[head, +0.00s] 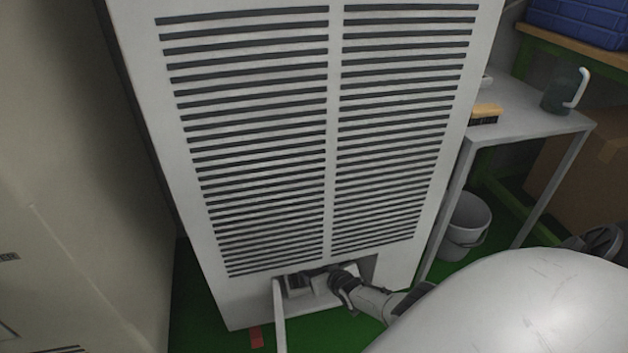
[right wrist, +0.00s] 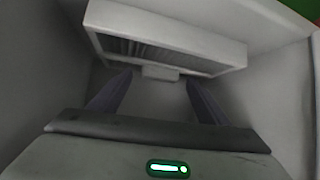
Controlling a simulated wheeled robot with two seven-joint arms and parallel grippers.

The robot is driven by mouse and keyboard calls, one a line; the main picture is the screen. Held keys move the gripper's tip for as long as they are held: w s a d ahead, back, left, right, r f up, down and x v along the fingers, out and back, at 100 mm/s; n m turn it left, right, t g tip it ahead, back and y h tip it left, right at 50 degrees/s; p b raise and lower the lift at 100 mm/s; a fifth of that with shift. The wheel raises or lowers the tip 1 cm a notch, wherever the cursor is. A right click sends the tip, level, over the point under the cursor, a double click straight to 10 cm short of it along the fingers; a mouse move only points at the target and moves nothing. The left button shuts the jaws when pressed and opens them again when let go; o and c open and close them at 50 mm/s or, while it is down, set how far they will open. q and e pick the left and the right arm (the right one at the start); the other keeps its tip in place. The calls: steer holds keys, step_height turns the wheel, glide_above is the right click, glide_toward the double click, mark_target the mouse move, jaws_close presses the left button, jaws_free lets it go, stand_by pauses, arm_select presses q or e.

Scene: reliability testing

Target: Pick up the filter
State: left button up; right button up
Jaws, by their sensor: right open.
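The filter (right wrist: 165,45), a white rectangular frame with dark pleats, stands at the far end of a pale compartment in the right wrist view. A small white tab (right wrist: 160,72) sticks out at its lower edge. My right gripper (right wrist: 158,82) is open, its two dark fingers pointing at the filter with the tab between their tips in the picture. I cannot tell whether they touch it. In the head view my right wrist (head: 347,283) reaches into the low opening (head: 360,268) of the white cabinet, and the filter is not clearly seen there. My left gripper is not in view.
The tall white louvred cabinet (head: 331,150) surrounds the opening. A thin white door edge (head: 279,315) stands out at the opening's left. A grey table (head: 525,112) with a brush (head: 486,114) and jug (head: 566,88) is right. A bucket (head: 466,225) stands underneath.

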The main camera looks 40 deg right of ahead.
steer(key=shift+w, duration=0.1)
steer(key=c, duration=1.6)
steer(key=shift+o, duration=0.2)
